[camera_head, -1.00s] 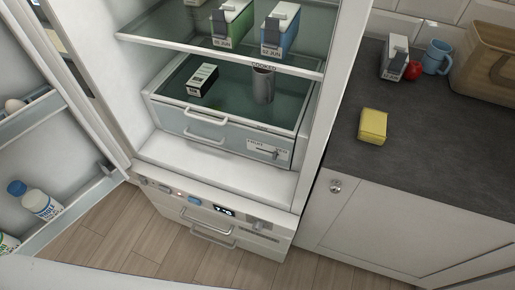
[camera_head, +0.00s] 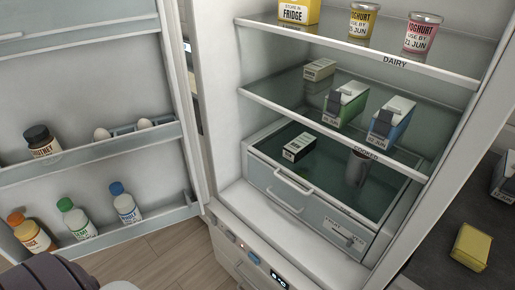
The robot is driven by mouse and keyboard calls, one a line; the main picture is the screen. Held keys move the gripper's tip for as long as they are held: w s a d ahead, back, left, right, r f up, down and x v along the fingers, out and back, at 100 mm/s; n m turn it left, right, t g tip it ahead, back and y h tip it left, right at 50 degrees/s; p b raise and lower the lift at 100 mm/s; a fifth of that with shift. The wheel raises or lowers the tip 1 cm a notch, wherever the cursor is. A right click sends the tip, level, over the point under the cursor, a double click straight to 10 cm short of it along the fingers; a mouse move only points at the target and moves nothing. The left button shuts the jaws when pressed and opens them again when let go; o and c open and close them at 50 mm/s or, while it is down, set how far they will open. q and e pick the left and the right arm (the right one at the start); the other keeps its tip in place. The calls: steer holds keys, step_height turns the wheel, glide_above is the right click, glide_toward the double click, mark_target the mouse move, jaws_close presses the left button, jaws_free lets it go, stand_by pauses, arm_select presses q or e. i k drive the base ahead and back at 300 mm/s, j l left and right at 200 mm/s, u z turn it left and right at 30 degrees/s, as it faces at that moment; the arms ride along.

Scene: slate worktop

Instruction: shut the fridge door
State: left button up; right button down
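The fridge door (camera_head: 95,95) stands wide open on the left, its inner face with loaded shelves turned towards me. The fridge body (camera_head: 225,95) is open in the middle, with glass shelves and a drawer (camera_head: 310,195) inside. A dark rounded part, which seems to belong to my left arm, shows at the bottom left corner in front of the door's lower shelf. No gripper fingers can be made out. My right gripper is out of the picture.
The door shelves hold a dark-lidded jar (camera_head: 42,142), eggs (camera_head: 102,134) and several bottles (camera_head: 125,203). Cartons (camera_head: 345,105) and yoghurt pots (camera_head: 423,33) stand inside the fridge. A yellow sponge-like block (camera_head: 470,246) lies on the dark worktop (camera_head: 440,220) at right. Wooden floor shows below the door.

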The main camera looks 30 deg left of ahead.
mark_target(111, 77)
steer(key=k+j+z, duration=0.1)
steer(key=k+j, duration=0.15)
steer(key=j, duration=0.25)
steer(key=k+j+z, duration=0.1)
steer(key=k+j, duration=0.2)
steer(key=j, duration=0.2)
steer(key=k+j, duration=0.3)
steer(key=j, duration=0.15)
steer(key=k+j+z, duration=0.15)
steer(key=j, duration=0.3)
steer(key=k+j+z, duration=0.15)
steer(key=j, duration=0.35)
steer(key=k+j+z, duration=0.15)
steer(key=j, duration=0.3)
steer(key=k+j+z, duration=0.1)
steer(key=j, duration=0.3)
steer(key=k+j+z, duration=0.15)
steer(key=j, duration=0.3)
steer(key=k+j+z, duration=0.3)
steer(key=k+j, duration=0.2)
steer(key=j, duration=0.2)
steer(key=i+j+z, duration=0.15)
steer(key=j, duration=0.7)
steer(key=j+z, duration=0.15)
steer(key=j, duration=0.7)
steer(key=k+z, duration=0.2)
steer(key=k, duration=0.55)
